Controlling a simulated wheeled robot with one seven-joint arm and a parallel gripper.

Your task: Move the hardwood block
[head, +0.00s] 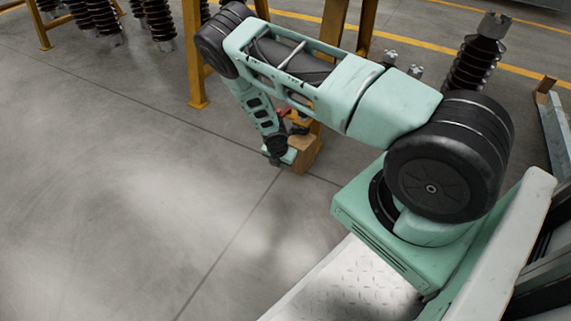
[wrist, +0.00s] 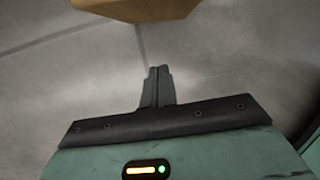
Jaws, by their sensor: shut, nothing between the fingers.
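The hardwood block (head: 305,155) is a tan-brown piece seen past my gripper in the head view, close to the foot of an orange-yellow frame post and partly covered by my arm. In the wrist view a brown wooden piece (wrist: 135,9), apparently the same block, is cut off by the top edge. My gripper (wrist: 158,72) is shut with its two fingers together and nothing between them. It points at bare floor, with a gap between the fingertips and the block in the picture. In the head view the gripper (head: 275,157) is just left of the block; its fingertips are hard to make out.
Orange-yellow frame posts (head: 194,60) stand at the back, with dark ribbed insulators (head: 158,20) beside them. Another ribbed insulator (head: 475,62) stands at the right behind my arm. A small red part (head: 284,113) shows above the block. The grey floor at left is clear.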

